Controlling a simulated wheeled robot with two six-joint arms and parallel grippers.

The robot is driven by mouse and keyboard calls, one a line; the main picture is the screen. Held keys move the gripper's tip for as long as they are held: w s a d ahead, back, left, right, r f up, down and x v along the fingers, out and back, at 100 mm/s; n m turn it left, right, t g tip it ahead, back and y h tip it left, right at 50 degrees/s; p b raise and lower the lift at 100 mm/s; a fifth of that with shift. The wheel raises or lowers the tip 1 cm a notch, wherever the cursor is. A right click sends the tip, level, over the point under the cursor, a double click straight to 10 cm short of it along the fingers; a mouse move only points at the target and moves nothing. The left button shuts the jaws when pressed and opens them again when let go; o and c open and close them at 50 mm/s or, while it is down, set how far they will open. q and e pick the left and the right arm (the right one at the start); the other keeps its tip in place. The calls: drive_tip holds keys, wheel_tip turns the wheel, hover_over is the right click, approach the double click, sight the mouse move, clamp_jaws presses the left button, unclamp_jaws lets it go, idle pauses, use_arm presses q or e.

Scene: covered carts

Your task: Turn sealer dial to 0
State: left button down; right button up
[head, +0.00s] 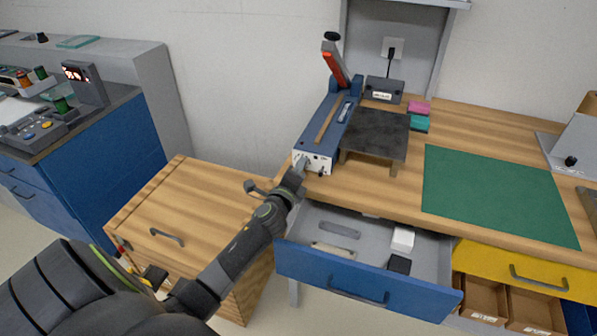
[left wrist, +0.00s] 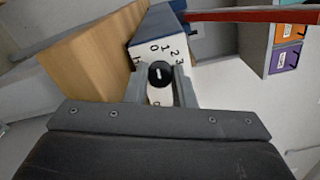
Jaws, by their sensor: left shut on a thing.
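The sealer (head: 340,118) stands on the wooden bench, with a blue body, a raised red-edged lever arm and a white front panel. My right gripper is not in view.
An open blue drawer (head: 330,275) with small items juts out below the bench, close to my left arm. A wooden-topped cabinet (head: 190,210) stands left of it. A dark plate (head: 375,130) and a green mat (head: 495,190) lie right of the sealer.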

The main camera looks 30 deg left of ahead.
use_arm(q)
drive_tip(key=shift+n, duration=0.5)
drive_tip(key=c, duration=1.2)
unclamp_jaws()
drive_tip(key=shift+s, duration=0.1)
drive_tip(key=shift+f, duration=0.1)
